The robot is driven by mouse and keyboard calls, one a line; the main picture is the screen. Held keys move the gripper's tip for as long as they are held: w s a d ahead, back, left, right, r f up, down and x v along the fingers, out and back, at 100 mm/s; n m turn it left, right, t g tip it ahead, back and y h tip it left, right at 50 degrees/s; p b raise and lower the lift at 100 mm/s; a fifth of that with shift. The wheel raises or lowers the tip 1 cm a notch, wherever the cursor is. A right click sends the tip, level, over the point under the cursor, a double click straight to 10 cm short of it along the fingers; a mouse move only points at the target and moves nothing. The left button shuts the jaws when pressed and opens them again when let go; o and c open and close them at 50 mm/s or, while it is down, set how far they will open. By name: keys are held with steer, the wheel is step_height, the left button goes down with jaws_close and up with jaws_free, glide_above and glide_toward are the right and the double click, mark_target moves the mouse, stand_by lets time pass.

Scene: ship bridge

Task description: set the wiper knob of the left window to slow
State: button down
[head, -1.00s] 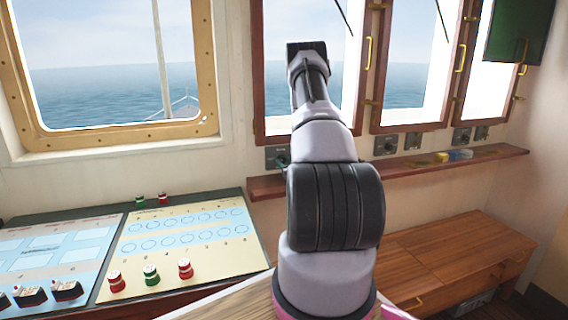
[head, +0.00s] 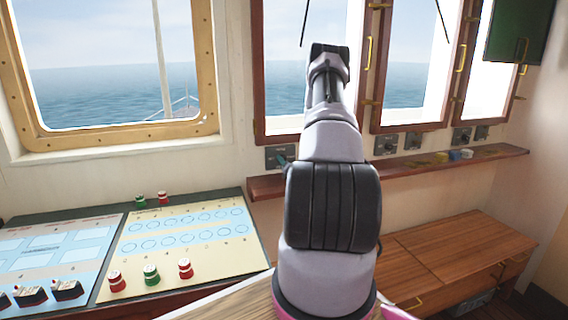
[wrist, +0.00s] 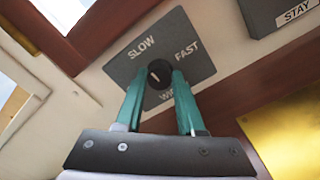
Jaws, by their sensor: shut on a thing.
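The wiper knob (wrist: 159,69) is a small round black knob with a short white mark, on a grey plate (wrist: 188,40) in the wrist view. The plate reads SLOW at upper left, FAST at upper right and a partly covered word below. The white mark is too small to read its setting surely. My gripper (wrist: 157,82) has its two teal fingers shut on the knob, one on each side. In the head view the plate (head: 272,152) sits under the left wood-framed window (head: 285,95), with a teal fingertip at it; the knob is hidden there.
A wooden ledge (head: 262,188) runs just below the knob plates. Other plates (head: 385,143) sit under the windows to the right.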

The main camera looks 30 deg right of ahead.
steer(key=shift+r+m, duration=0.1)
steer(key=shift+m, duration=0.3)
steer(key=c, duration=0.5)
jaws_free()
steer(key=shift+w, duration=0.1)
steer(key=v, duration=1.1)
steer(key=shift+w, duration=0.1)
